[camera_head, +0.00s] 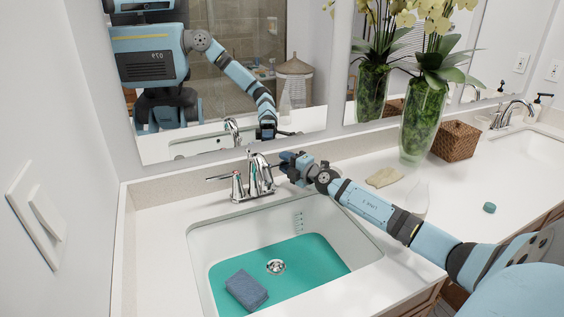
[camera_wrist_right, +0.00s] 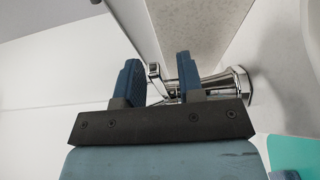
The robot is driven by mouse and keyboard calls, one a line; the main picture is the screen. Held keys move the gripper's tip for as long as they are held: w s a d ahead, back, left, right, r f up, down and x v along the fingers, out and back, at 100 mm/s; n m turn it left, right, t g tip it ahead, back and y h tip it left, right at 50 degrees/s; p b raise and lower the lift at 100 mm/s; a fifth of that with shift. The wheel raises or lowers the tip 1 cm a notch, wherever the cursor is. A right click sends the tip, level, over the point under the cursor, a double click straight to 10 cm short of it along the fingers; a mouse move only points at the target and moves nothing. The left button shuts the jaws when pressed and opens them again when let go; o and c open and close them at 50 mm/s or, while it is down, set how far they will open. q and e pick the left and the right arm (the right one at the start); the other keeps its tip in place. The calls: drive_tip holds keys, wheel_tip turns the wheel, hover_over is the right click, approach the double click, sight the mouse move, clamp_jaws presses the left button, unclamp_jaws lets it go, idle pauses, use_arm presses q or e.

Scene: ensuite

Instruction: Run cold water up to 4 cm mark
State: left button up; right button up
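The white sink (camera_head: 215,246) has a chrome faucet (camera_head: 262,177) behind it, with a lever handle (camera_head: 237,188) on its left side. Teal covers the basin floor (camera_head: 310,262); I cannot tell whether it is tinted water or a coloured bottom. Small dark marks (camera_head: 298,221) run up the back basin wall. No stream shows under the spout. My right gripper (camera_head: 289,162) is at the faucet's right side. In the right wrist view its fingers (camera_wrist_right: 158,75) are apart, with a chrome lever (camera_wrist_right: 156,84) showing between them; contact is unclear. My left gripper is not in view.
A blue-grey block, perhaps a sponge (camera_head: 246,290), lies on the basin floor near the drain (camera_head: 276,267). A mirror (camera_head: 225,70) stands close behind the faucet. A vase (camera_head: 422,120), wicker box (camera_head: 455,141), tan soap-like piece (camera_head: 384,177) and teal disc (camera_head: 489,207) are on the counter.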

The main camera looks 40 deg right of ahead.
drive_tip(key=shift+w+a, duration=0.1)
drive_tip(key=shift+w, duration=0.75)
clamp_jaws()
